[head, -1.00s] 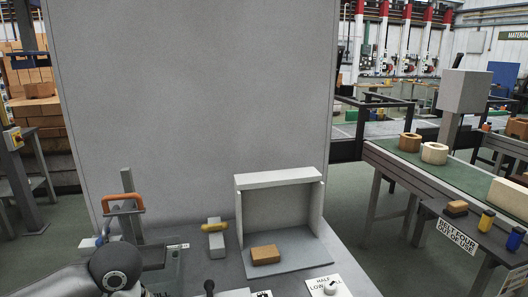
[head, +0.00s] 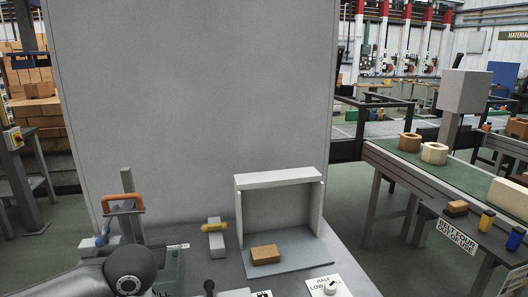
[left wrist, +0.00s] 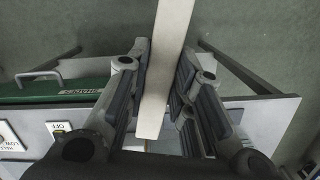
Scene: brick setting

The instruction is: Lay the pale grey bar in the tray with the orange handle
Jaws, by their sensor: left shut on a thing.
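In the left wrist view, my left gripper (left wrist: 163,65) is shut on a long pale grey bar (left wrist: 155,118). The bar runs lengthwise between the fingers and sticks out past them at both ends. In the head view, an orange handle (head: 122,198) stands at the left of the grey bench, on a dark grey frame. The tray below it is mostly hidden by my left arm. My left gripper and the bar cannot be made out clearly in the head view. My right gripper is in neither view.
A tall grey panel (head: 200,100) closes the back. In the wrist view, a green tray (left wrist: 55,92) with a grey handle lies left.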

